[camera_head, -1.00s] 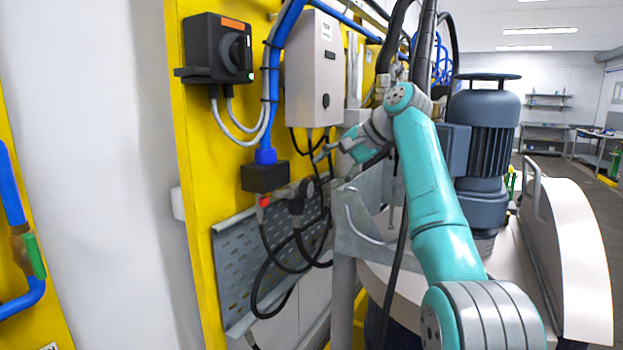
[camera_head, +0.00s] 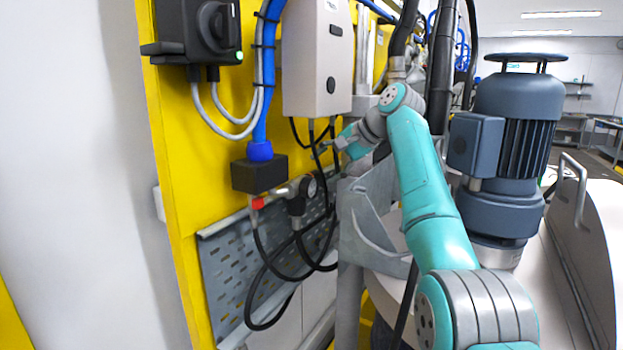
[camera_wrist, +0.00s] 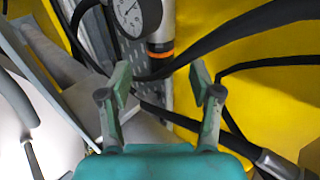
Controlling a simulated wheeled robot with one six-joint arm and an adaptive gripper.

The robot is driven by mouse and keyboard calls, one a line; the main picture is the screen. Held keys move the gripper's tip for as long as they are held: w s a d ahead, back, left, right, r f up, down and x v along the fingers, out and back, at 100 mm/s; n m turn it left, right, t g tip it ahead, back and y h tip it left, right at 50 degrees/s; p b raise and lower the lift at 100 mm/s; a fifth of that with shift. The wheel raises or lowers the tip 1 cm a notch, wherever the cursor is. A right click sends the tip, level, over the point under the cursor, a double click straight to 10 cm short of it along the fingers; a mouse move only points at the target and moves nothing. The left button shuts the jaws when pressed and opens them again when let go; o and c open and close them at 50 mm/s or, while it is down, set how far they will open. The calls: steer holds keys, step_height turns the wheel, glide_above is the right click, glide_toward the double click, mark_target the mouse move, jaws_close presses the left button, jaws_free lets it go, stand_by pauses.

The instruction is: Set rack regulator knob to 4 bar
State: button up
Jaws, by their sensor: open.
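The rack regulator (camera_head: 298,196) sits on the yellow rack panel below the grey box, with a round gauge on it. In the wrist view its white-faced gauge (camera_wrist: 128,16) shows at the top, partly cut off, beside a dark body with an orange ring (camera_wrist: 160,50). The gauge reading is too small to tell, and I cannot make out the knob clearly. My gripper (camera_wrist: 160,82) is open and empty, its two green fingers apart, with black cables passing behind them. In the head view my gripper (camera_head: 333,147) is above and right of the regulator, apart from it.
Black cables (camera_head: 268,265) loop below the regulator over a perforated grey plate (camera_head: 222,265). A grey metal bracket (camera_head: 368,215) stands close to my arm. A blue-grey motor (camera_head: 515,135) on a drum lid is at the right. A black switch box (camera_head: 197,32) is upper left.

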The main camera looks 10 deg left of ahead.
mark_target(311, 175)
steer(key=shift+x, duration=3.15)
steer(key=shift+s, duration=0.1)
steer(key=c, duration=1.1)
steer(key=shift+r, duration=0.1)
steer(key=shift+c, duration=0.2)
steer(key=shift+h, duration=0.4)
steer(key=o, duration=1.1)
steer(key=shift+o, duration=0.2)
